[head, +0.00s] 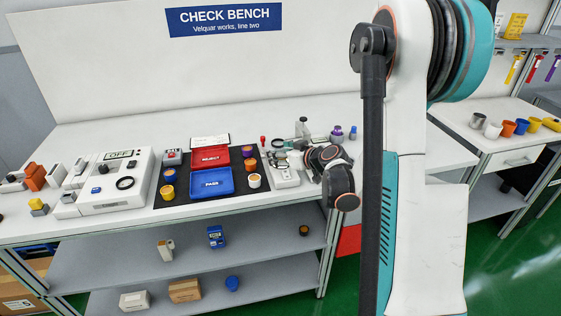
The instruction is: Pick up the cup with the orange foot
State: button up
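I cannot make out an orange foot on any cup from here. Small round pots with yellow or orange tops, such as one yellow-topped pot (167,192) and one orange-topped pot (250,164), stand on the check bench. The dark wrist end of my arm is over the check bench's right part. My gripper's fingers cannot be told apart there.
The check bench carries a black mat (200,202), a red tray (210,157), a blue tray (211,182) and a white tester (116,181). A white device (285,177) stands near my wrist. Boxes lie on the shelves below. The green floor (505,262) at right is clear.

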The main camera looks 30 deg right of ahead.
jog(key=c, duration=1.2)
